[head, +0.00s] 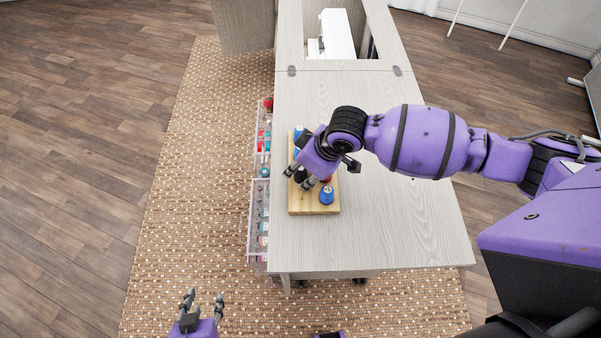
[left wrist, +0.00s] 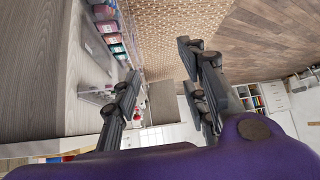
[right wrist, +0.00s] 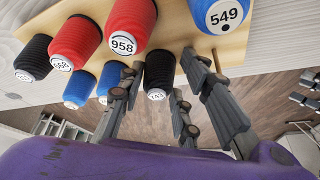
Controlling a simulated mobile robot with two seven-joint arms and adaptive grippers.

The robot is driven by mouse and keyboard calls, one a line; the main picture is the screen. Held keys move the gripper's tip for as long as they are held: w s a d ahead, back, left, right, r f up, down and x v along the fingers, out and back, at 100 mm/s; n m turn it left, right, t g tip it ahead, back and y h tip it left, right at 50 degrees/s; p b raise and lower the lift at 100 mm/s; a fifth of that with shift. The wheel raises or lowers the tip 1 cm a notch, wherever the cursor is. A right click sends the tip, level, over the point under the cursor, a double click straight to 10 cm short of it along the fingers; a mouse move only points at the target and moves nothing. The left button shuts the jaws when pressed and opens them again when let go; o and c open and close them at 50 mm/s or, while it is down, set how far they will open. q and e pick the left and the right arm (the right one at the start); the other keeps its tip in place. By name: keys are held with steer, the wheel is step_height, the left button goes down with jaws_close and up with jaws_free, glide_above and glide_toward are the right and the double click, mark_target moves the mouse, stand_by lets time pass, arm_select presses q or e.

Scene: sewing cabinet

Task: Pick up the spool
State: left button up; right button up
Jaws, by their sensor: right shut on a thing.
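A black spool (right wrist: 158,72) sits between the fingers of my right gripper (right wrist: 150,95), which is shut on it. The end label of this spool is partly readable. In the head view my right gripper (head: 307,182) is low over the wooden spool board (head: 302,208); whether the held spool touches the board is unclear. Around it are a red spool marked 958 (right wrist: 130,22), a blue spool marked 549 (right wrist: 222,14), another red spool (right wrist: 75,42), another black spool (right wrist: 35,55) and smaller-looking blue spools (right wrist: 80,88). My left gripper (head: 203,302) is open and empty, beside the table over the rug.
The board lies on the pale wooden cabinet top (head: 400,225), which is clear to the right and front. Clear bins of coloured items (head: 259,215) hang along its left side. A white sewing machine (head: 337,32) sits in the far opening.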

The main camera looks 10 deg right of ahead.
steer(key=shift+d+f, duration=0.25)
steer(key=shift+c, duration=0.8)
steer(key=shift+r, duration=0.25)
steer(key=shift+w+r, duration=0.2)
steer(key=shift+r, duration=0.95)
steer(key=shift+c, duration=0.5)
steer(key=d+r, duration=0.1)
steer(key=r, duration=0.1)
steer(key=d+r, duration=0.2)
steer(key=s+d+r, duration=0.1)
steer(key=shift+d+r, duration=0.25)
steer(key=shift+r, duration=0.15)
steer(key=s+d+r, duration=0.2)
steer(key=d+r, duration=0.2)
steer(key=d, duration=0.5)
steer(key=shift+r, duration=0.3)
